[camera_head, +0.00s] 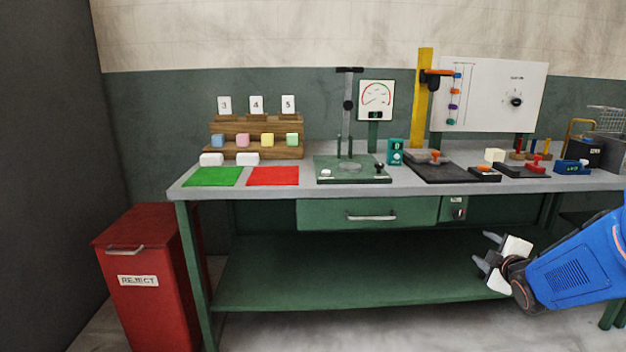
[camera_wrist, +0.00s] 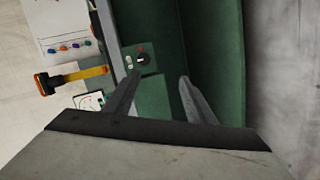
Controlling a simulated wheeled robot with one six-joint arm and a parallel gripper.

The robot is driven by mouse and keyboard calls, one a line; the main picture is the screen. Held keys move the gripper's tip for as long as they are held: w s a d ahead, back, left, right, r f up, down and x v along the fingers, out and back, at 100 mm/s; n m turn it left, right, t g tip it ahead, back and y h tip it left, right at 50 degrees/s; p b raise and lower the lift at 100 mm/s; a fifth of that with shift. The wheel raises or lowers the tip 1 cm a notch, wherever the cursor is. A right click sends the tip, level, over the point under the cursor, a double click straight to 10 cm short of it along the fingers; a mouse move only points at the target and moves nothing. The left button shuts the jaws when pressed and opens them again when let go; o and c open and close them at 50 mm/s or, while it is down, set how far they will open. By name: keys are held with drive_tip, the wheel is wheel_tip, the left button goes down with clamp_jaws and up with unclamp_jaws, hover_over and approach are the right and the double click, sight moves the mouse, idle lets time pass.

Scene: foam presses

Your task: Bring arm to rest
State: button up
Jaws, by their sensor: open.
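My gripper (camera_head: 481,251) is at the lower right in the head view, at the end of my blue arm. It is in front of the green workbench (camera_head: 370,213), below the level of the bench top. Its two grey fingers point left, stand apart and have nothing between them. In the wrist view the open fingers (camera_wrist: 156,88) show against the bench's green front, and the picture is turned on its side. No object touches the fingers.
The bench top holds a green mat (camera_head: 212,177), a red mat (camera_head: 273,176), a press (camera_head: 350,169), a wooden rack (camera_head: 255,137) with several coloured foam blocks, and small devices at the right. A red reject bin (camera_head: 140,300) stands at the left. The lower shelf (camera_head: 350,275) is bare.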

drive_tip(key=s+a+m+g+y, duration=0.1)
drive_tip(key=s+a+m+g, duration=0.2)
drive_tip(key=s+a, duration=0.3)
drive_tip(key=s+a+f+m+g, duration=0.1)
drive_tip(key=s+a+m+g, duration=0.2)
drive_tip(key=s, duration=1.2)
drive_tip(key=s+a+m+g+y, duration=0.1)
drive_tip(key=s+a+m+g, duration=0.2)
drive_tip(key=s+a+m, duration=0.3)
drive_tip(key=s+a, duration=0.4)
drive_tip(key=shift+s+f+m+g+y, duration=0.25)
drive_tip(key=shift+s+m+g+y, duration=0.05)
drive_tip(key=shift+d, duration=0.1)
